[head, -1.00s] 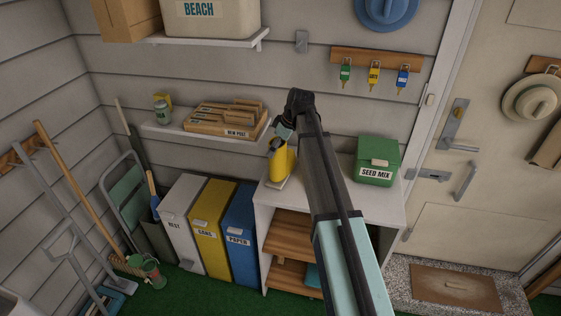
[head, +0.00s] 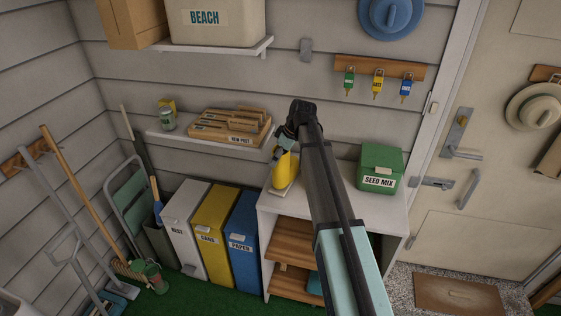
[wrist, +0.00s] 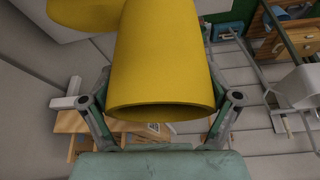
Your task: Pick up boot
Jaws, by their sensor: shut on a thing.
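The yellow boot (head: 284,172) is upright at the left end of the white cabinet top (head: 330,205) in the head view. I cannot tell whether its sole touches the top. In the wrist view the boot (wrist: 160,60) fills the upper middle, its round open shaft end towards the camera. My gripper (head: 286,140) is at the upper end of the boot. It is shut on the shaft, with one finger on each side in the wrist view (wrist: 160,98). My arm hides part of the cabinet top.
A green seed mix box (head: 380,168) stands at the right of the cabinet top. A shelf with a wooden post rack (head: 230,127) is on the wall behind, left of my gripper. White, yellow and blue bins (head: 241,240) stand left of the cabinet. Keys hang above.

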